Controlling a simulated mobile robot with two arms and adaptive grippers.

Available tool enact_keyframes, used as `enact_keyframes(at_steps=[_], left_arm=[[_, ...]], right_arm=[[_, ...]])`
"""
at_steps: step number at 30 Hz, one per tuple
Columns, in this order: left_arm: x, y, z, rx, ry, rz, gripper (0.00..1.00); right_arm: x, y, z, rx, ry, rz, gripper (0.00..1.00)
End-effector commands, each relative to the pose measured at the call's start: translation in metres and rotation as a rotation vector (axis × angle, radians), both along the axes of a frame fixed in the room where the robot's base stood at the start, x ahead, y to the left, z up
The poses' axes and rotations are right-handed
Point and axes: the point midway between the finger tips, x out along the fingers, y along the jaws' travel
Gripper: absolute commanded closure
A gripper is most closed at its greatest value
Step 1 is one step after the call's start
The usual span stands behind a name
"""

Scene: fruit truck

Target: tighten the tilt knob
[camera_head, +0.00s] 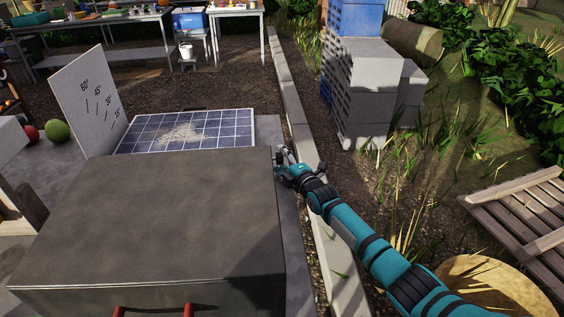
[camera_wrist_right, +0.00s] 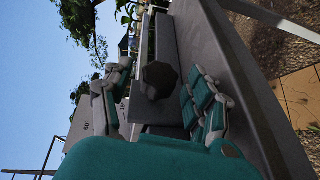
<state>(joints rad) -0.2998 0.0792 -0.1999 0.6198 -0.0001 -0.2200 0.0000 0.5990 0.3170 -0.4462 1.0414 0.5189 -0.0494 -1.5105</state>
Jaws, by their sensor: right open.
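The dark lobed tilt knob (camera_wrist_right: 158,80) sits on the side of a grey frame (camera_wrist_right: 160,120) in the right wrist view. My right gripper (camera_wrist_right: 160,74) is open, with one finger on each side of the knob and visible gaps between. In the head view my right gripper (camera_head: 283,157) is at the right edge of the panel stand, and I cannot make out the knob there. The blue solar panel (camera_head: 222,130) lies tilted low, with a pale dusty patch. A white angle board (camera_head: 80,85) stands at its left. My left gripper is not in view.
A large grey box (camera_head: 150,215) with red handles fills the front left. A concrete kerb (camera_head: 290,95) runs behind my right gripper. Grey crates (camera_head: 362,90) are stacked beyond it. A wooden slatted pallet (camera_head: 525,220) lies at the right.

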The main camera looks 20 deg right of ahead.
Motion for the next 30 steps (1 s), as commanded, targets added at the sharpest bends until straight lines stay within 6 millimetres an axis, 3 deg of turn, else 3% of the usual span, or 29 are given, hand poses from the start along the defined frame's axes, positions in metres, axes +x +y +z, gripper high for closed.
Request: enact_keyframes(at_steps=[9, 22, 30], left_arm=[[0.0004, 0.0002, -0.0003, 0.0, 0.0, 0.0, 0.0], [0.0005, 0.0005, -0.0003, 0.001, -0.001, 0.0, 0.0], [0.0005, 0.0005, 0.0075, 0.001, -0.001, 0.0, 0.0]], right_arm=[[0.0019, 0.0007, -0.0001, -0.001, 0.0, 0.0, 0.42], [0.0018, 0.0006, -0.0001, 0.0, 0.0, 0.0, 0.97], [0.0019, 0.0004, 0.0031, 0.005, 0.035, 0.0, 0.97]])
